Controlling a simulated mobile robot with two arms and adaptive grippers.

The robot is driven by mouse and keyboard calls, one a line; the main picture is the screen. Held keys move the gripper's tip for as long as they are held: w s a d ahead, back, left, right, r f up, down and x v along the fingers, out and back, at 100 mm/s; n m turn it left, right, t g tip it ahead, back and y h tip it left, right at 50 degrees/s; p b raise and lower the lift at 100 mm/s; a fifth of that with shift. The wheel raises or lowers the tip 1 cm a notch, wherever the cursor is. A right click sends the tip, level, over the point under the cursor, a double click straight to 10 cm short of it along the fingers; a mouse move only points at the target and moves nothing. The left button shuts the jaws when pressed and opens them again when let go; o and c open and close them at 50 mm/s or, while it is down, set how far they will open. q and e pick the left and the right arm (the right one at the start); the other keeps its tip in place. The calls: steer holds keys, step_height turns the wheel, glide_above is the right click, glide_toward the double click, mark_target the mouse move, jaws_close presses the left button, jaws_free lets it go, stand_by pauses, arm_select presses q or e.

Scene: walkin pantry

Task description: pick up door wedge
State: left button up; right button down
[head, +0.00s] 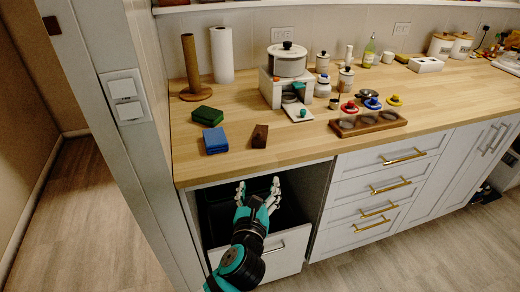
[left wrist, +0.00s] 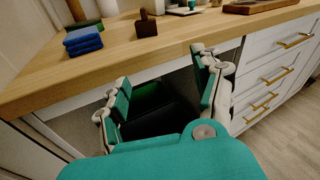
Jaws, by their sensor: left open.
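The door wedge looks to be the small dark brown block (head: 260,136) near the front edge of the wooden counter, right of a blue stack. It also shows in the left wrist view (left wrist: 146,24), beyond my fingers. My left gripper (head: 258,188) is open and empty, in front of the counter and below its top, over an open pull-out drawer. In the left wrist view its two fingers (left wrist: 158,84) stand wide apart with the dark drawer inside between them. The gripper and the wedge are apart. My right gripper is not in view.
A paper towel roll (head: 222,55), a pot (head: 287,60) and a brown tray (head: 368,125) stand farther back or right. The counter edge lies between gripper and wedge.

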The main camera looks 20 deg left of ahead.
arm_select(q)
step_height(320, 180, up, 5)
steer(key=m+t, duration=0.1)
glide_toward(259, 135)
steer(key=shift+y, duration=0.4)
steer(key=w, duration=0.4)
steer(key=shift+w+d+r, duration=0.1)
steer(key=shift+w+d, duration=0.05)
steer(key=shift+d, duration=0.05)
steer(key=shift+w+a+f, duration=0.1)
steer(key=shift+w+a, duration=0.25)
steer(key=shift+w, duration=0.65)
steer(key=shift+w+a+f, duration=0.1)
steer(key=shift+w+a, duration=0.2)
steer(key=shift+w, duration=0.7)
steer(key=shift+w+a+f, duration=0.15)
steer(key=shift+w+a, duration=0.2)
steer(key=shift+w, duration=0.65)
steer(key=shift+s, duration=0.1)
jaws_close()
